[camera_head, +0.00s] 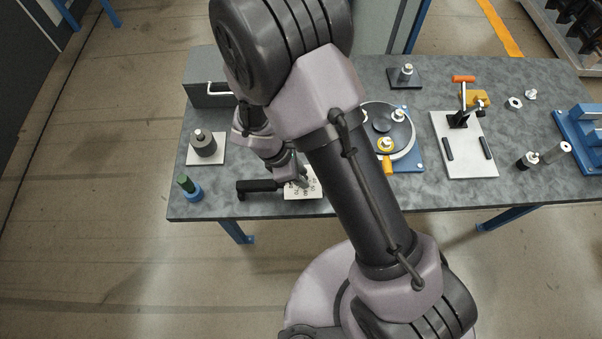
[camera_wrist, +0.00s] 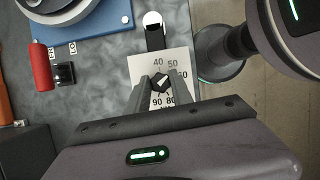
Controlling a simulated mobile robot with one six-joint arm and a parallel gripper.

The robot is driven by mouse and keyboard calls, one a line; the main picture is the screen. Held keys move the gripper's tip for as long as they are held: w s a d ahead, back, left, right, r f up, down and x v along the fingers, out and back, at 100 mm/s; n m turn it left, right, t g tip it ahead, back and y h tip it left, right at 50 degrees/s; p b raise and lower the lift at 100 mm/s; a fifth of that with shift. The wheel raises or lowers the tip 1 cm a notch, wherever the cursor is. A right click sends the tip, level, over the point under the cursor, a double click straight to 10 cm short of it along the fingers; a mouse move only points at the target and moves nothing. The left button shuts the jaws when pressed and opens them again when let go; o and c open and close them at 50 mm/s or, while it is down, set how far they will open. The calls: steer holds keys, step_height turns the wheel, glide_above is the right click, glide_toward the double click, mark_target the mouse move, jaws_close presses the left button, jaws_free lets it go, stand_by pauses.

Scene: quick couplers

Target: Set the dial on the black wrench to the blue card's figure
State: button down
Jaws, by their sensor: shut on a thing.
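The black wrench (camera_head: 258,186) lies near the table's front edge, its handle pointing left. A pale dial plate (camera_head: 306,190) with printed figures sits at its right part. In the wrist view the plate (camera_wrist: 178,63) shows 40, 50, 60, 80 and 90 around a small black knob (camera_wrist: 160,83). My gripper (camera_wrist: 160,88) is shut on this knob, one finger on each side. I cannot tell which figure the knob points at. In the head view my gripper (camera_head: 300,182) is over the plate, partly hidden by my wrist. I cannot make out a blue card.
A turntable (camera_head: 412,135) on a blue base stands behind, right of my arm. A white board with an orange-handled clamp (camera_head: 464,80) is further right. A dark cylinder (camera_head: 204,143) and a green-topped blue piece (camera_head: 190,188) stand left. A grey box (camera_head: 208,96) is behind.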

steer(key=shift+n+t, duration=0.4)
steer(key=shift+n, duration=0.7)
steer(key=shift+b, duration=0.3)
steer(key=c, duration=1.1)
jaws_free()
steer(key=p+v, duration=0.5)
steer(key=v, duration=1.2)
steer(key=shift+s+d+r, duration=0.1)
steer(key=shift+s+r, duration=0.05)
steer(key=shift+r, duration=0.15)
